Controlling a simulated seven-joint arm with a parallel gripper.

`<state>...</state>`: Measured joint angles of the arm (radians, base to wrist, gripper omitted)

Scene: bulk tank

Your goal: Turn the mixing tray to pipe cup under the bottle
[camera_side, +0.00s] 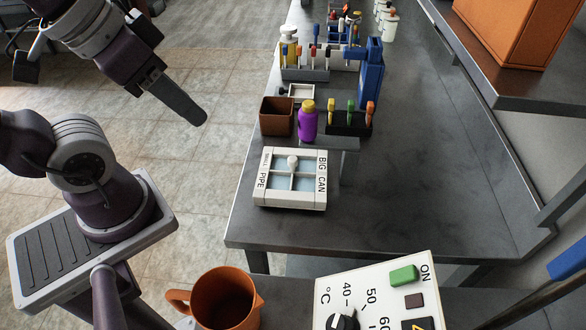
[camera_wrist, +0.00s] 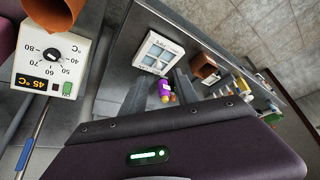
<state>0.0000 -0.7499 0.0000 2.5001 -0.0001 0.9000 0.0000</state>
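The mixing tray (camera_side: 263,196) is a white square block on the dark table, with pale blue compartments, a white knob (camera_side: 292,162) and lettering; "BIG CAN" runs along its right side and "PIPE" along its left. It also shows in the wrist view (camera_wrist: 143,60). The purple bottle (camera_side: 307,124) with a yellow cap is upright just behind the tray; it shows in the wrist view (camera_wrist: 164,89). I cannot tell which cup lies nearest under it. My gripper (camera_side: 192,112) hangs at upper left over the floor, well away from the tray.
A brown square box (camera_side: 277,117) stands left of the bottle, a dark rack (camera_side: 345,123) with coloured droppers right. A grey bracket (camera_side: 343,143) is beside the bottle. In front are an orange jug (camera_side: 225,300) and a white control box (camera_side: 385,275). The table front is clear.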

